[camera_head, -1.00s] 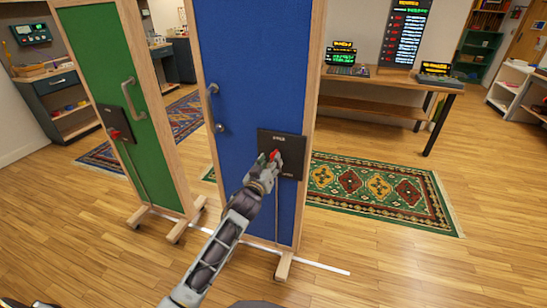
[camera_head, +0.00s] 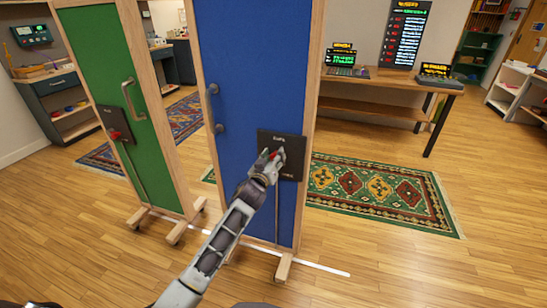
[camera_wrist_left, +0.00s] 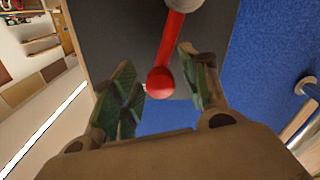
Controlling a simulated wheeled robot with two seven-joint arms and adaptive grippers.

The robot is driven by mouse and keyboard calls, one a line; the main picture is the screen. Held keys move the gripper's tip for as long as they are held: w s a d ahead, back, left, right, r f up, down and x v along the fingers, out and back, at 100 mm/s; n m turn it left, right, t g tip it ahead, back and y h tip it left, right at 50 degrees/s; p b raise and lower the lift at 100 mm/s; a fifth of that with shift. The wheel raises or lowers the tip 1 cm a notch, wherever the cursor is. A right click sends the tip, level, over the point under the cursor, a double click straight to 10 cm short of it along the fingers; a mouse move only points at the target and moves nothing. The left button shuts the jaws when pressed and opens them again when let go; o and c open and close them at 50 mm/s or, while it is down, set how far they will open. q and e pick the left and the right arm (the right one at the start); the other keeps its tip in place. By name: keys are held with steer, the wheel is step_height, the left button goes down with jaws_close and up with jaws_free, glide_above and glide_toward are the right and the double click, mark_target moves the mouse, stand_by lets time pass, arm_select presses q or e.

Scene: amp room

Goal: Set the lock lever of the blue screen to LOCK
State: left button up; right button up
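The blue screen (camera_head: 250,70) stands upright in a wooden frame in the middle of the head view. A dark lock plate (camera_head: 291,160) is on its lower right part. The red lock lever (camera_wrist_left: 168,40) ends in a round red knob (camera_wrist_left: 160,81) in the left wrist view. My left gripper (camera_head: 272,155) is in front of the plate and partly hides the lever in the head view. In the left wrist view its fingers (camera_wrist_left: 157,68) are apart, one on each side of the lever, with gaps beside the knob. The plate's lettering is too small to read. My right gripper is not in view.
A green screen (camera_head: 95,60) with its own red lever (camera_head: 116,135) stands to the left. The blue screen has a metal handle (camera_head: 213,105) on its left side. A patterned rug (camera_head: 375,192) and a wooden desk (camera_head: 390,85) are behind. The floor in front is open.

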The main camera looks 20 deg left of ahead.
arm_select(q)
steer(key=shift+r, duration=0.1)
jaws_close()
stand_by(0.8)
